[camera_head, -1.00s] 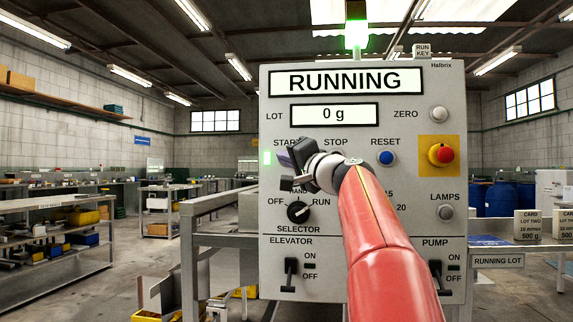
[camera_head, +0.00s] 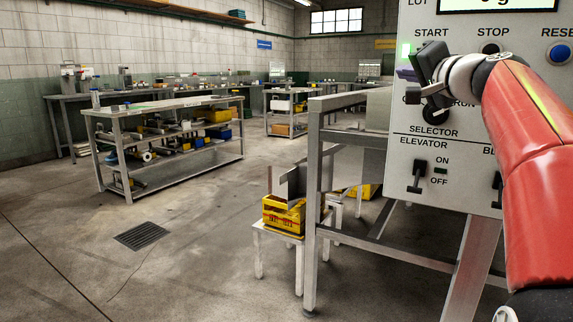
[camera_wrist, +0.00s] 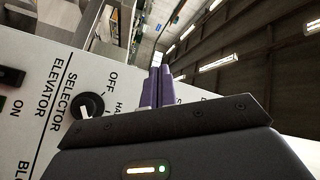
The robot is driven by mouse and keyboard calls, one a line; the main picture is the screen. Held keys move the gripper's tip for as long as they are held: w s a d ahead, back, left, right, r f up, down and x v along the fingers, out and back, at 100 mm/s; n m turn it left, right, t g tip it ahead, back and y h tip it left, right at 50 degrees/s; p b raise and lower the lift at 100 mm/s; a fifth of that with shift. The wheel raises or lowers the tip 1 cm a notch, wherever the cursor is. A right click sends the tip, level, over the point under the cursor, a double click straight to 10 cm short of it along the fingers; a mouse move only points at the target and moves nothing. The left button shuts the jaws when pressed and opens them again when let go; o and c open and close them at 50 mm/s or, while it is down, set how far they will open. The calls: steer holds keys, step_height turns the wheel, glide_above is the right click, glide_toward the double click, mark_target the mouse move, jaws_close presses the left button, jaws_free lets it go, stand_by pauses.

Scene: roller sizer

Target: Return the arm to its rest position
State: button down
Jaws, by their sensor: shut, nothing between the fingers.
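My red arm (camera_head: 530,130) reaches in from the right in the head view. My gripper (camera_head: 406,74) is at the left edge of the grey control panel (camera_head: 450,165), just below the START label. In the wrist view my gripper's purple fingers (camera_wrist: 157,84) are together, with nothing between them. They point past the panel (camera_wrist: 40,75) toward the room. The black selector knob (camera_wrist: 86,105) is left of the fingers there. In the head view, my gripper and wrist partly hide the selector (camera_head: 436,115) and the START area.
A metal frame (camera_head: 313,200) stands left of the panel. A yellow crate (camera_head: 284,214) sits on a small white stand beside it. The elevator switch (camera_head: 417,176) is low on the panel. A shelved workbench (camera_head: 165,105) stands farther left. The floor between is open, with a drain grate (camera_head: 142,236).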

steer(key=s+a+f+n+g, duration=0.1)
steer(key=s+a+f+g, duration=0.1)
steer(key=s+a+f, duration=0.35)
steer(key=s+a+f+n+g, duration=0.2)
steer(key=s+a+f+g, duration=0.1)
steer(key=f, duration=0.5)
steer(key=s+a+f+n+g, duration=0.1)
steer(key=s+a+f+g, duration=0.1)
steer(key=s+a+f, duration=0.3)
steer(key=s+f+n+g+h, duration=0.2)
steer(key=s+f, duration=0.7)
steer(key=f, duration=0.3)
steer(key=s+f+n+g+h, duration=0.2)
steer(key=s+f+g, duration=0.1)
steer(key=s+f, duration=0.6)
step_height(320, 180, down, 3)
steer(key=shift+s+d+f+g, duration=0.15)
steer(key=shift+s+d+g, duration=0.1)
steer(key=shift+d+g, duration=0.05)
